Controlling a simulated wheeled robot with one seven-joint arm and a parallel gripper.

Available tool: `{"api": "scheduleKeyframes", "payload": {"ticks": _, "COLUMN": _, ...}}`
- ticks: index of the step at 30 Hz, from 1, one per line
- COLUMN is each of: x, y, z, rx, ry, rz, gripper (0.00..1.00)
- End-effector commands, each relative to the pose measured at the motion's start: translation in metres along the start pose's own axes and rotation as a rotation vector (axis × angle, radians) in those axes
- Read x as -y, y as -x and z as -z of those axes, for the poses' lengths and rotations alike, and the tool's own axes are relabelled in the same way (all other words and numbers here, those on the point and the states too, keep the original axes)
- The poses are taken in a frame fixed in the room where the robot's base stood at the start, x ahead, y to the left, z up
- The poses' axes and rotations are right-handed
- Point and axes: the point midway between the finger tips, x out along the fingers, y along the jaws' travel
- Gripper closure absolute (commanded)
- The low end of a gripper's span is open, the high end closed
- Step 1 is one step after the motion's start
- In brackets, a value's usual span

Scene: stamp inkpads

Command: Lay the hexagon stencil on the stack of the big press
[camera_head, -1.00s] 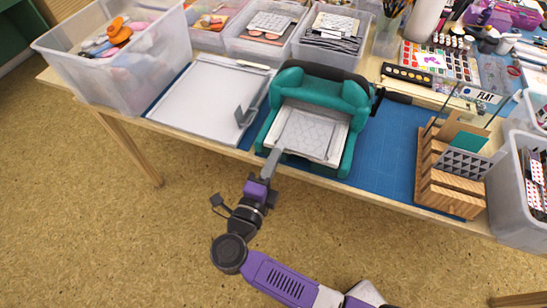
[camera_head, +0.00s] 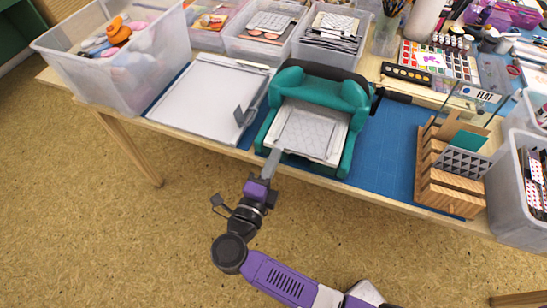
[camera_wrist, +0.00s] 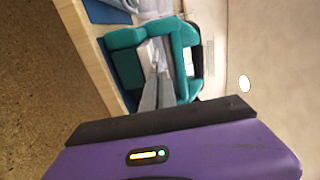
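The big press (camera_head: 355,97) is teal and stands near the table's front edge; it also shows in the wrist view (camera_wrist: 125,64). On its front opening lies a pale stack (camera_head: 335,152). A thin grey patterned plate, which looks like the hexagon stencil (camera_head: 312,130), is over this stack. I cannot tell whether it touches the stack or is just above it. My gripper (camera_head: 277,153) reaches in from the front, at the plate's front left edge. Its fingers (camera_wrist: 157,78) are close together and appear shut on that edge. The fingertips' contact is hard to make out.
A white tray-like board (camera_head: 205,98) with a grey upright piece lies left of the press. A wooden rack (camera_head: 450,190) with a grey holed plate (camera_head: 463,162) and cards stands right. Clear bins (camera_head: 110,70) and paints fill the back. Blue mat (camera_head: 385,150) is bare between press and rack.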

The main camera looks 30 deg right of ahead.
Motion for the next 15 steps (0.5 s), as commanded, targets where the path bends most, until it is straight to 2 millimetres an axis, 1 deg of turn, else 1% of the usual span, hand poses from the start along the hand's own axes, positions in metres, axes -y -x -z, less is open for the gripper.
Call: {"api": "scheduleKeyframes", "payload": {"ticks": 15, "x": -0.0045, "y": 0.0001, "z": -0.0002, "rx": 0.0, "ry": 0.0, "rz": 0.0, "gripper": 1.0}}
